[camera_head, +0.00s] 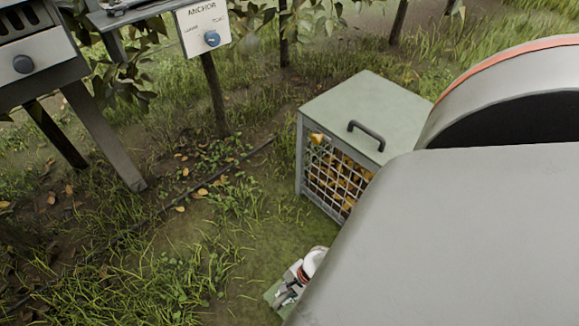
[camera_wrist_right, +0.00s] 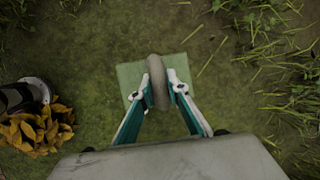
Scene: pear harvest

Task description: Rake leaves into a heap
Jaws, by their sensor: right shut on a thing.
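My right gripper (camera_wrist_right: 159,88) is shut on a grey-beige, rounded, elongated thing (camera_wrist_right: 157,69), seen nearly end-on; I cannot tell whether it is a rake handle. A flat green square (camera_wrist_right: 129,74) lies on the ground below it. In the head view the right gripper (camera_head: 288,287) shows small at the bottom, partly hidden by my grey arm. Orange-yellow leaves (camera_wrist_right: 38,132) lie heaped at the left of the wrist view. Loose leaves (camera_head: 201,191) are scattered on the soil at centre left of the head view. No rake head shows. My left gripper is not in view.
A green-grey box (camera_head: 345,105) with a black handle and mesh front holds orange-yellow things. A dark cylinder (camera_wrist_right: 20,97) stands by the leaf heap. A post carries an ANCHOR sign (camera_head: 203,24) with a blue knob. A grey stand (camera_head: 103,135) is at left. Grass surrounds bare soil.

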